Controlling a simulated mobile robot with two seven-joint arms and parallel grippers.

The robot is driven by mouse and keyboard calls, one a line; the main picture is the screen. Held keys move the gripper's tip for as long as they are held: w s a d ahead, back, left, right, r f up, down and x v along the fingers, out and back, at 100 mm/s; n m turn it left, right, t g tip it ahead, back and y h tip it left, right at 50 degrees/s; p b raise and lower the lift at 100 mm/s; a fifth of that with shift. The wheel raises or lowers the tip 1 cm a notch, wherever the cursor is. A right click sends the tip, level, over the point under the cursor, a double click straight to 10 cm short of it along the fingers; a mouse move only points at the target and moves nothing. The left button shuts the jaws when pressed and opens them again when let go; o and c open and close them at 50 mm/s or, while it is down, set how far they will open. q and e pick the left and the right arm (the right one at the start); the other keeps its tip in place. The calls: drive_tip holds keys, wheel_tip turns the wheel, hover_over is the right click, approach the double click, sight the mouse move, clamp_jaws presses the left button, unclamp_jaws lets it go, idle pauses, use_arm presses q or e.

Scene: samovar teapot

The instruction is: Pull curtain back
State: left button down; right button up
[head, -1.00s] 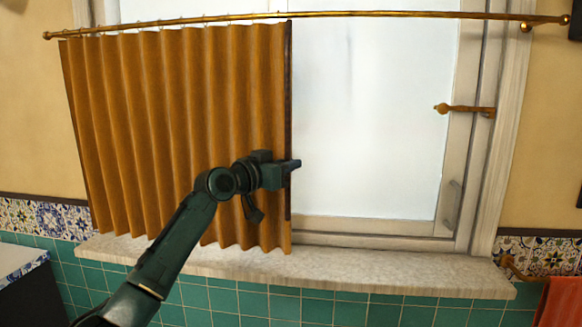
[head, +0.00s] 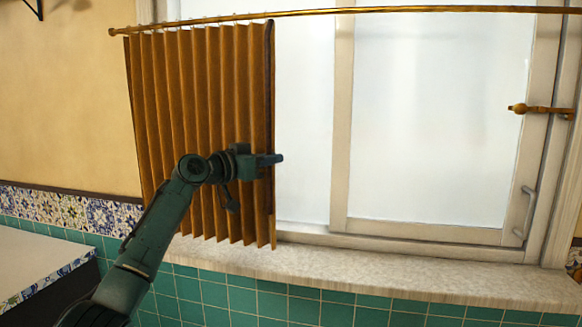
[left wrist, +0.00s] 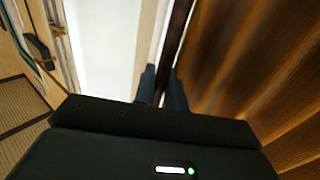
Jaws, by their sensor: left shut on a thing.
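The brown pleated curtain (head: 195,110) hangs from a brass rod (head: 350,11) over the left part of the window. Its pleats are bunched, and a dark edge strip (head: 270,90) runs down its right side. My left gripper (head: 276,159) is at that edge, at a bit below mid height, shut on the strip. In the left wrist view the fingers (left wrist: 163,88) close around the dark strip, with the curtain folds (left wrist: 245,65) to the right. The right gripper is not in view.
The window (head: 430,120) is uncovered to the right of the curtain. A brass holder (head: 540,110) sticks out from the right frame. A stone sill (head: 400,283) juts out below, over green tiles. A counter (head: 40,262) stands at lower left.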

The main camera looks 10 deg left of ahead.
use_arm(q)
drive_tip(key=a, duration=0.3)
drive_tip(key=shift+f, duration=0.1)
drive_tip(key=c, duration=1.5)
unclamp_jaws()
drive_tip(key=shift+c, duration=0.2)
drive_tip(key=shift+s, duration=0.1)
